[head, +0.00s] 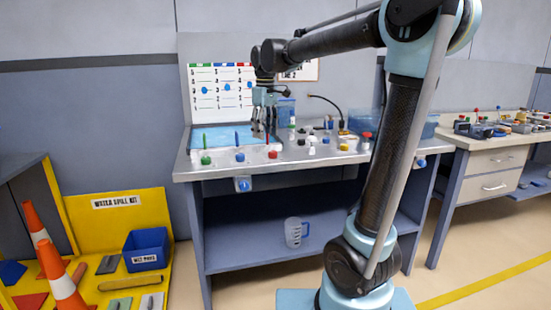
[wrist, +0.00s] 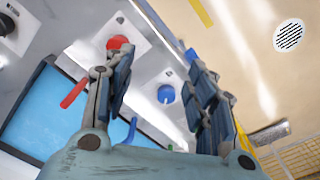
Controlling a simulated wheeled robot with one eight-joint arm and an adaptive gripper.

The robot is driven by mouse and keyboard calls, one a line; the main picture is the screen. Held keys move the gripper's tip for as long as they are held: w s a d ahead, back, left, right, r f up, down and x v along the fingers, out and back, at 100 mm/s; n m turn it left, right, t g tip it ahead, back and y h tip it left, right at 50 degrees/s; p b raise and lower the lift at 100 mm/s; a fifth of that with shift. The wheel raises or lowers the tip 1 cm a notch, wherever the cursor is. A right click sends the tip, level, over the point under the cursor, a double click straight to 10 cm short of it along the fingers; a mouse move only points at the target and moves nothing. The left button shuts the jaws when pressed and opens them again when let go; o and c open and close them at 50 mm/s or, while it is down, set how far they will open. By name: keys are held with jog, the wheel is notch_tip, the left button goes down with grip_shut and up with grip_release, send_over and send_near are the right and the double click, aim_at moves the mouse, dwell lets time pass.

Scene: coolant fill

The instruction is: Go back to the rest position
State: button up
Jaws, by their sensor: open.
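My gripper (head: 264,128) hangs from my arm above the metal workbench, over the front of the blue tray area (head: 212,141). In the wrist view my gripper (wrist: 160,85) has its two fingers spread, with nothing held between them. Below and beyond the fingertips are a red knob (wrist: 118,44) and a blue knob (wrist: 166,93) on white plates. In the head view the green knob (head: 206,160), blue knob (head: 240,157) and red knob (head: 273,154) line the bench's front edge. No rest position is marked in view.
A clear measuring jug (head: 296,232) stands on the lower shelf. Small fittings and a bent black hose (head: 328,101) are on the bench right of my gripper. Orange cones (head: 58,268) and a yellow spill kit (head: 115,225) stand at left. A cluttered second bench (head: 497,137) is at right.

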jog(key=s+d+f+m, duration=0.3)
jog(key=s+d+f, duration=0.25)
jog(key=d, duration=0.25)
jog(key=s+d+f+m, duration=0.2)
jog(key=s+d+f, duration=0.2)
jog(key=s+d, duration=0.3)
jog(key=s+d+f+m+t, duration=0.1)
jog(key=s+d+f+m, duration=0.1)
jog(key=s+d+f, duration=0.2)
jog(key=s+d+f+m, duration=0.3)
jog(key=s+d+f, duration=0.2)
jog(key=s+f, duration=0.3)
notch_tip(320, 180, down, 4)
jog(key=shift+s+d+r+t, duration=0.1)
jog(key=shift+s+d+t, duration=0.1)
jog(key=shift+t, duration=0.2)
